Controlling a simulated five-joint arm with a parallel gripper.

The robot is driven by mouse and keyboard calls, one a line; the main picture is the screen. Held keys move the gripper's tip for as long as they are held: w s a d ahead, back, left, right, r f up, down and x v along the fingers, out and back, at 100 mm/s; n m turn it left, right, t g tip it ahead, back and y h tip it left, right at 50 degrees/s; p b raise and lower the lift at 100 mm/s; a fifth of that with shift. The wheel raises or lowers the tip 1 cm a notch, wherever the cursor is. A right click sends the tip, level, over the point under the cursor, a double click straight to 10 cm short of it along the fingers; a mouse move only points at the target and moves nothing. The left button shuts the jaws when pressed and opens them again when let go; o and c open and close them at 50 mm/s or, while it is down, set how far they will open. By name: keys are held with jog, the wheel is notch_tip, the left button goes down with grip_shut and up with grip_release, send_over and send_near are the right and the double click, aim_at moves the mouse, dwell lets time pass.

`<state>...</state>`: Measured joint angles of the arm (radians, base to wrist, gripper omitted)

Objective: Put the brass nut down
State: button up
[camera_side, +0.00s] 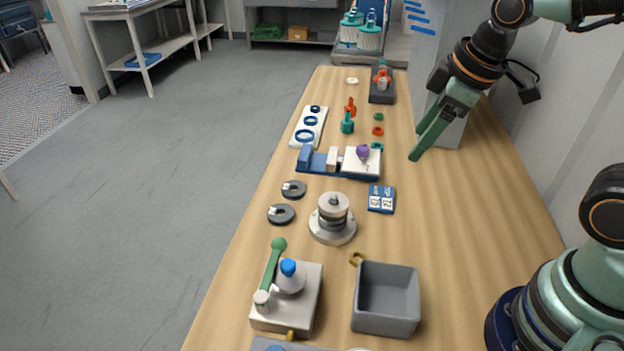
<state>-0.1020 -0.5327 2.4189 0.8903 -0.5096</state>
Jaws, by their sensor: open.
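A small brass-coloured ring-like piece, which looks like the brass nut (356,258), lies on the wooden table at the far left corner of the grey bin (387,329). I cannot tell whether it touches the bin. My gripper (416,145) is at the upper right, with its green fingers open and pointing down and to the left. Nothing shows between the fingers. It is well away from the brass piece, farther back along the table.
A steel flanged vessel (333,219) stands mid-table, with two dark slotted discs (281,214) to its left. A blue card (381,199) lies beside it. A blue vise-like fixture (318,162) is farther back. The right side of the table (470,220) is clear.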

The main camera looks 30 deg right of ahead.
jog(key=d+m, duration=0.1)
jog(key=m, duration=0.1)
jog(key=s+d+r+m+t, duration=0.1)
jog(key=m, duration=0.1)
jog(key=d+r+m, duration=0.1)
jog(key=m, duration=0.2)
jog(key=shift+s+r, duration=0.15)
jog(key=shift+s, duration=0.1)
